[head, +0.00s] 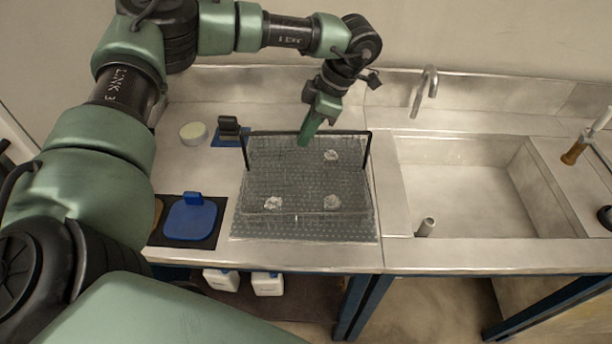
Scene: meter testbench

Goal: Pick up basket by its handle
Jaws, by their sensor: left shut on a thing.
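The basket (262,178) is a grey wire-mesh basket on the metal counter, left of the sink. Its dark handle (367,150) stands up as an arch, with its top bar running left to right above the basket. A few pale crumpled lumps (331,202) lie inside the basket. My left gripper (308,137) points down from above and is shut on the handle's top bar near its middle. The fingertips hide that part of the bar. I cannot tell whether the basket is clear of the counter. My right gripper is not in view.
The sink (470,190) with its tap (425,90) lies to the right. A blue object (190,218) on a dark mat is left of the basket. A pale round dish (193,132) and a dark block (229,126) stand behind it. White containers (267,284) are under the counter.

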